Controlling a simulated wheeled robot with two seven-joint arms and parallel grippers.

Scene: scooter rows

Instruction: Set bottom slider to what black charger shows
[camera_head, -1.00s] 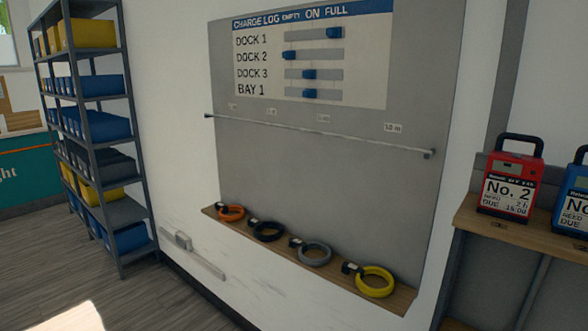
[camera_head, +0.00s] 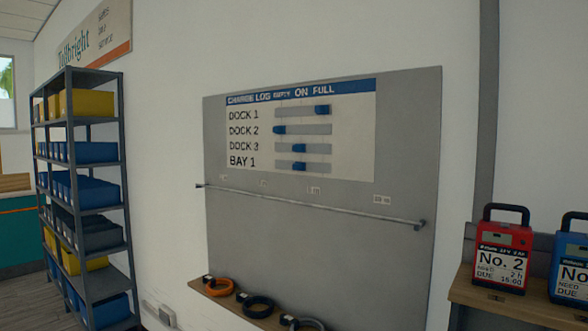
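The charge log board (camera_head: 215,175) hangs on the wall, with rows labelled DOCK 1, DOCK 2, DOCK 3 and BAY 1 under a header reading EMPTY, ON, FULL. The bottom slider (camera_head: 299,166) is a blue block near the middle of the BAY 1 track. The DOCK 1 slider (camera_head: 322,109) is at the right, the DOCK 2 slider (camera_head: 279,130) at the left end, and the DOCK 3 slider (camera_head: 298,148) near the middle. No black charger is in view. Neither gripper is in view.
A red charger (camera_head: 502,258) marked No. 2 and a blue charger (camera_head: 571,262) stand on a wooden shelf at right. A metal rail (camera_head: 310,205) crosses the board. Rings, orange (camera_head: 218,287) and black (camera_head: 258,306), lie on the ledge below. A shelf rack (camera_head: 123,180) stands left.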

